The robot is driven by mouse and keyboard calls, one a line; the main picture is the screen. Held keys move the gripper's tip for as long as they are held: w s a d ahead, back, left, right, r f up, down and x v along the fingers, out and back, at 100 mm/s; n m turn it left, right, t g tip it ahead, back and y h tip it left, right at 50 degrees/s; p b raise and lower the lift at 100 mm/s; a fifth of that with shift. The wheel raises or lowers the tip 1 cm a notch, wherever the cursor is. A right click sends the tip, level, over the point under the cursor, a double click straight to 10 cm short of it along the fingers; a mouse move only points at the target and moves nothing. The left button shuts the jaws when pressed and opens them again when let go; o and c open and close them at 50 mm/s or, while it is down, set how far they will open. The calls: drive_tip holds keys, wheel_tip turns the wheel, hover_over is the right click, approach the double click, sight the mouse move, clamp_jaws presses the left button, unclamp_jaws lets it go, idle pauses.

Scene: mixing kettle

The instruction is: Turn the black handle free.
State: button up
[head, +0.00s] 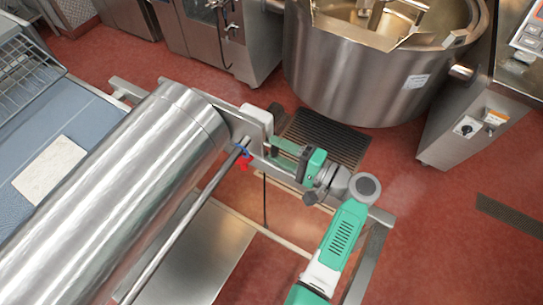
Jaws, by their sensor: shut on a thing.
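My gripper (279,150) reaches left from the green and grey wrist near the middle of the head view. Its fingers are closed on a small dark piece, which I take to be the black handle (273,152), beside the pale end block of the large steel cylinder. The fingers and wrist hide much of the handle, so its angle is hard to tell. A small red and blue fitting (244,159) sits just left of the fingertips, at the end of a steel rod.
A large shiny steel cylinder (125,190) fills the left. A steel mixing kettle (375,75) stands at the back right, by a control cabinet (470,130). A dark floor grate (325,138) lies behind my gripper. Red floor is open at the right.

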drive_tip(key=o, duration=0.7)
drive_tip(key=shift+p, duration=0.5)
drive_tip(key=o, duration=0.3)
drive_tip(key=shift+o, duration=0.2)
drive_tip(key=shift+v, duration=3.55)
drive_tip(key=shift+r, duration=0.1)
